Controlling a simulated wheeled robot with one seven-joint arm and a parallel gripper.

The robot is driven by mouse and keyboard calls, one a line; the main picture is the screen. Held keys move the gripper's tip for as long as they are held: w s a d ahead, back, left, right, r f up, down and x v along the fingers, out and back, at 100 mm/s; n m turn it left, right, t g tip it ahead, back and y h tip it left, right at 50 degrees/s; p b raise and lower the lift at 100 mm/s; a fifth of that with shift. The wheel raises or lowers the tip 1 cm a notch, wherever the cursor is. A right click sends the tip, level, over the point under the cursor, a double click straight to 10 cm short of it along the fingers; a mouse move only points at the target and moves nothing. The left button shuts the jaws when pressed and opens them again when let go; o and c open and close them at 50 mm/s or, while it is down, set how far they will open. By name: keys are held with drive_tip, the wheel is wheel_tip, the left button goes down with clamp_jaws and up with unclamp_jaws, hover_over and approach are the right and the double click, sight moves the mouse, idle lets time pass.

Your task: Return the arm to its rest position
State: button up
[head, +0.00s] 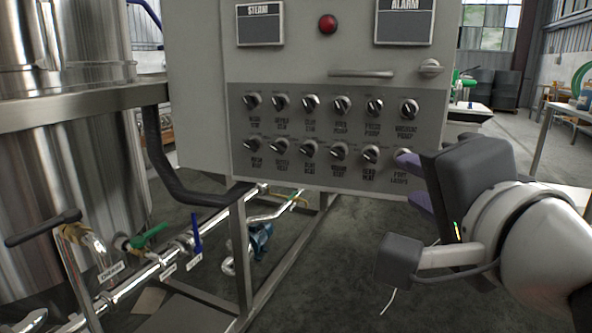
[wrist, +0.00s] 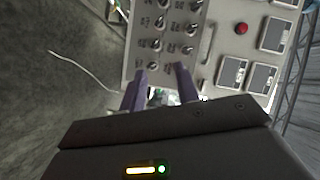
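My gripper (head: 409,177) is at the right of the head view, in front of the lower right corner of the grey control panel (head: 340,172). Its two purple fingers are spread apart with nothing held between them. The upper finger overlaps the last knob of the lower row, the one labelled for lamps, and partly hides it. I cannot tell whether it touches. In the wrist view, the fingers of my gripper (wrist: 160,70) point toward the panel's knobs, with a clear gap between them. My white arm reaches in from the right edge.
A steel tank (head: 65,180) stands at the left with pipes and valves below. The control cabinet (head: 200,100) carries a red lamp (head: 327,23), two rows of knobs and a handle (head: 361,73). A table (head: 562,114) stands far right.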

wheel_tip(320, 180, down, 25)
drive_tip(key=s+d+n+g+h+p, duration=0.2)
drive_tip(key=n+g+p, duration=0.3)
drive_tip(key=n+g, duration=0.5)
drive_tip(key=shift+d+n+g, duration=0.3)
drive_tip(key=shift+n, duration=0.9)
drive_tip(key=shift+r, duration=0.1)
